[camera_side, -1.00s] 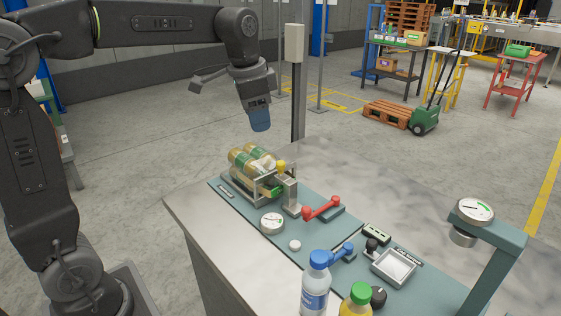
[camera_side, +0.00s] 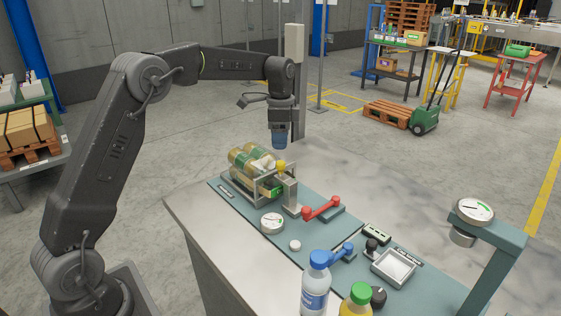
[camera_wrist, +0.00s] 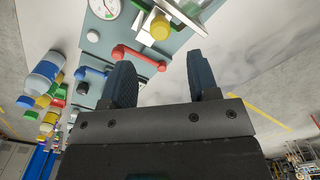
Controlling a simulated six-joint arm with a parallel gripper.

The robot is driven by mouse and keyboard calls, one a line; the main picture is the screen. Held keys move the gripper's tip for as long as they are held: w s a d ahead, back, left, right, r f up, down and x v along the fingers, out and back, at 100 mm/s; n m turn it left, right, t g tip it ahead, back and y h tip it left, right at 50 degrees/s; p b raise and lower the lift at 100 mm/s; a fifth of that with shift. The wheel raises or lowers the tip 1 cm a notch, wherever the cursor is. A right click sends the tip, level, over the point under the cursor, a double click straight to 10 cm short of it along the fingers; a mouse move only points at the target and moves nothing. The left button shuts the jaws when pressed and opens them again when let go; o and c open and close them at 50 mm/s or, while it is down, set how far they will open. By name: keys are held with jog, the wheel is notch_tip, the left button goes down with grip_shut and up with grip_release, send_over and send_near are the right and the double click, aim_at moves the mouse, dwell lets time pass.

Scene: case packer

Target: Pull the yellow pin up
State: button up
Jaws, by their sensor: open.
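The yellow pin (camera_side: 281,166) has a round knob and stands on top of a grey metal post (camera_side: 290,194) beside the metal rack with bottles. In the wrist view the yellow pin (camera_wrist: 160,27) shows near the top, beyond the fingertips. My gripper (camera_side: 279,146) points down just above the yellow pin in the side view, apart from it. In the wrist view my gripper (camera_wrist: 158,75) has two blue fingers spread apart with nothing between them.
A rack (camera_side: 262,187) of gold bottles is left of the post. A red lever (camera_side: 321,208), a gauge (camera_side: 272,223) and a blue lever (camera_side: 341,253) sit on the teal panel. A blue-capped bottle (camera_side: 315,285) stands in front. The grey table behind is clear.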

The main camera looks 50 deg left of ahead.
aim_at(280, 161)
notch_tip(280, 161, down, 8)
jog(key=shift+r, duration=0.1)
dwell(0.4)
grip_shut()
dwell(0.3)
